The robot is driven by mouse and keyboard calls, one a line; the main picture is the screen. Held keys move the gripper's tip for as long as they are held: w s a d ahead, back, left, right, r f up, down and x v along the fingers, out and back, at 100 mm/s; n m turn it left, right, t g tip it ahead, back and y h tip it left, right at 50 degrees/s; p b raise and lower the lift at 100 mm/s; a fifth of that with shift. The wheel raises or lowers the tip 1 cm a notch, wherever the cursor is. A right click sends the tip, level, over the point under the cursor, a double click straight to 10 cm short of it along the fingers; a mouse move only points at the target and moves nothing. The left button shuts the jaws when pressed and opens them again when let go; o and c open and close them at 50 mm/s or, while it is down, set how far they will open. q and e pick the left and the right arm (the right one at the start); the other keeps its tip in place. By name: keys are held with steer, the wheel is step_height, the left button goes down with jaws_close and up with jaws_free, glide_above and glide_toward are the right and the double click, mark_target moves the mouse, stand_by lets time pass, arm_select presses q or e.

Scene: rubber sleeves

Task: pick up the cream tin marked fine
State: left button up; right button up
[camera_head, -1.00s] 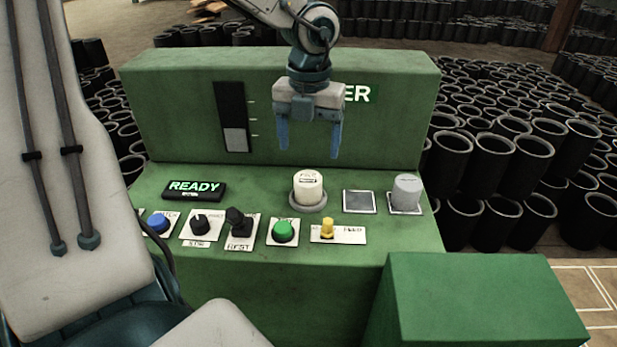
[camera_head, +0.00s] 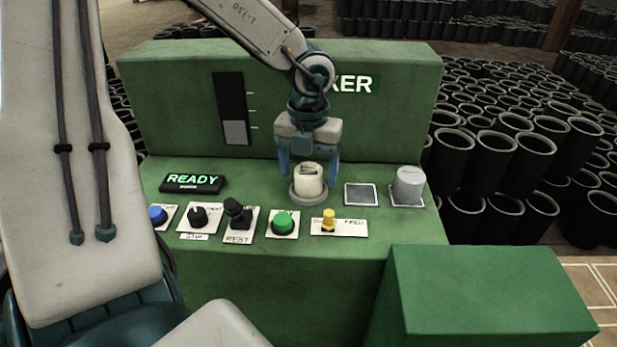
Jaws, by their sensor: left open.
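The cream tin (camera_head: 307,182) stands upright in a grey round holder on the green console. Dark marking shows on its upper part, too small to read. My left gripper (camera_head: 308,172) points down with its two blue fingers apart, one on each side of the tin's upper part. Whether the fingers touch the tin I cannot tell. A grey tin (camera_head: 408,186) stands on a pale plate to the right. My right gripper does not show.
An empty square plate (camera_head: 361,195) lies between the two tins. In front are a green button (camera_head: 282,223), a yellow knob (camera_head: 328,219), a black lever (camera_head: 237,212) and a blue button (camera_head: 157,215). A READY display (camera_head: 192,183) is at left. The upright green panel (camera_head: 190,110) stands behind.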

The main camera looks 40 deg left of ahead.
arm_select(q)
step_height(320, 180, down, 2)
steer(key=shift+w+f, duration=0.1)
steer(key=c, duration=1.2)
